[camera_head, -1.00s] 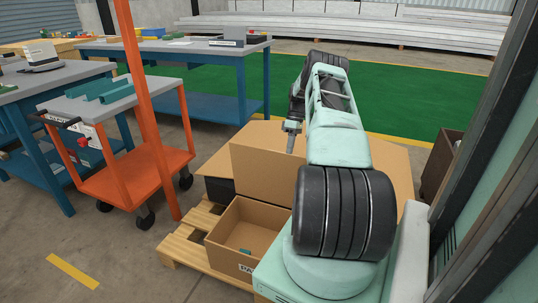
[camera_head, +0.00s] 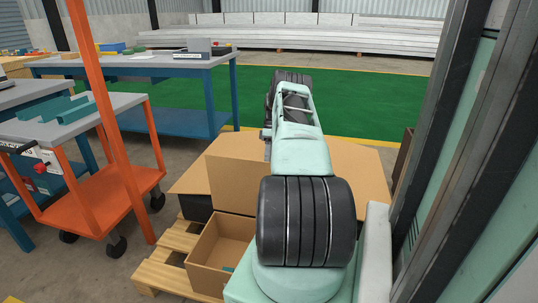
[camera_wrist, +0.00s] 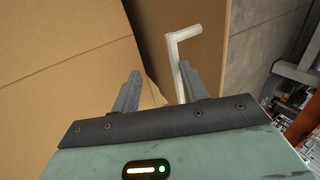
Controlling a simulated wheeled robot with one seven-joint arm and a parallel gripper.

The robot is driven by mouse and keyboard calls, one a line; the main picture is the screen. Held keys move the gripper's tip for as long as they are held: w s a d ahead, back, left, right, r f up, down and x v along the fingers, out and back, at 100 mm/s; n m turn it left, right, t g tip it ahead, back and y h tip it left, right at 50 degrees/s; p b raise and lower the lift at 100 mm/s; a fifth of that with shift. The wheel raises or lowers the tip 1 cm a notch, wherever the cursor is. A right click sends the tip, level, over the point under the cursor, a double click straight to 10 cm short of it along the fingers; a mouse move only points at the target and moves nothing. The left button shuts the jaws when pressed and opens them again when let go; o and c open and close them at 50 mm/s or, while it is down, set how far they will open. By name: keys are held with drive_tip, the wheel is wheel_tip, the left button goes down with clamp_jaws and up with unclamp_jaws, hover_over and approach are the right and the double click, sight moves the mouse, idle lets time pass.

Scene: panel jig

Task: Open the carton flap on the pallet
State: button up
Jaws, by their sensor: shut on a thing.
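A large brown carton (camera_head: 232,187) stands on the wooden pallet (camera_head: 160,272). Its near side is an upright panel, and flat flaps (camera_head: 357,168) spread out at its right and left. In the wrist view a brown cardboard panel (camera_wrist: 158,22) bears a white L-shaped handle (camera_wrist: 184,35). My gripper (camera_wrist: 158,75) is shut on the handle, whose bar runs down between the fingers close to the right one. In the head view my arm hides the gripper and part of the carton.
A smaller open box (camera_head: 215,262) stands on the pallet in front of the carton. An orange trolley (camera_head: 95,192) and a blue workbench (camera_head: 170,68) stand to the left. A dark frame post (camera_head: 455,130) rises close on the right. Green floor lies behind.

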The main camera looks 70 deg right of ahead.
drive_tip(key=shift+x, duration=0.9)
drive_tip(key=p+v, duration=0.1)
drive_tip(key=v, duration=0.8)
drive_tip(key=shift+r, duration=0.1)
